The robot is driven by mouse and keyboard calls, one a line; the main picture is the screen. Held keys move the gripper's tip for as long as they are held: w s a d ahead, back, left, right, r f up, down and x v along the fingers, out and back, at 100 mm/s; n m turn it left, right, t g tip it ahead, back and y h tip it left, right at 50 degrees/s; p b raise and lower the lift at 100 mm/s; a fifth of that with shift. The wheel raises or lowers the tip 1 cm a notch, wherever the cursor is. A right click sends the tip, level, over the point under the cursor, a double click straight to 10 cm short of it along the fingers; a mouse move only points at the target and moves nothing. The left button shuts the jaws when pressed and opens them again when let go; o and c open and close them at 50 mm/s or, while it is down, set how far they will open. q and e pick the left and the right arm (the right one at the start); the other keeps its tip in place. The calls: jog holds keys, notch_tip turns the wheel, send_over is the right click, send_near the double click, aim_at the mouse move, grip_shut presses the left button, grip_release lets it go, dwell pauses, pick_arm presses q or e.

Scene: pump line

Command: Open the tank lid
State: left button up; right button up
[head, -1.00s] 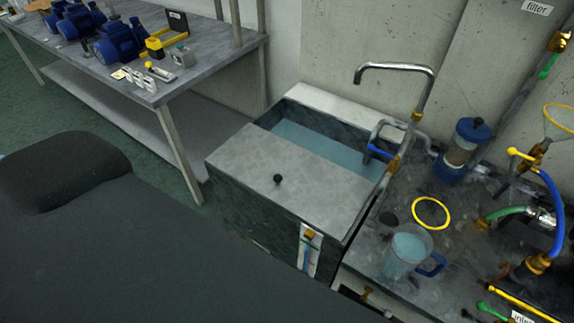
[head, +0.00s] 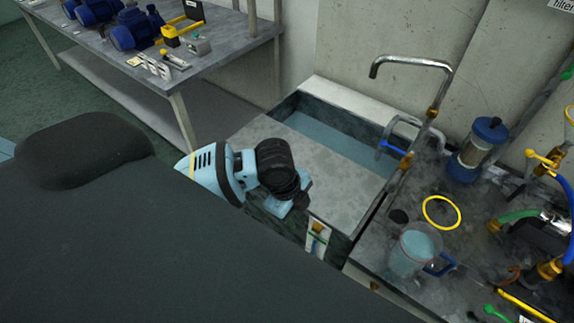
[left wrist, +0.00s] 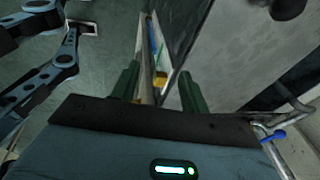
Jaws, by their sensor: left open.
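The tank lid (head: 335,190) is a flat grey slab over the front part of the tank, with a strip of bluish water (head: 335,140) showing behind it. Its round black knob (left wrist: 288,8) shows at the upper right edge of the left wrist view; in the head view my left arm hides it. My left gripper (head: 296,202) is at the front edge of the lid. In the left wrist view its two dark green fingers (left wrist: 157,87) are apart with nothing held between them. The knob lies outside the fingers. My right gripper is not in view.
A bent metal tap (head: 412,64) and pipe with a blue handle (head: 392,148) stand at the tank's right. A jug (head: 414,250), yellow ring (head: 441,212) and blue-capped filter (head: 478,148) crowd the right counter. A bench with blue pumps (head: 137,28) stands back left.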

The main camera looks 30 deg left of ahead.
pick_arm(q)
jog(key=w+a+r+m+y, duration=0.1)
jog(key=w+a+r+m, duration=0.2)
jog(key=w+a+r, duration=0.6)
jog(key=shift+w+a+f+b, duration=0.1)
jog(key=shift+w+f+b, duration=0.15)
jog(key=shift+f, duration=1.9)
jog(key=shift+w+f+b, duration=0.1)
jog(key=shift+w+f, duration=0.1)
jog(key=shift+f, duration=1.95)
grip_shut()
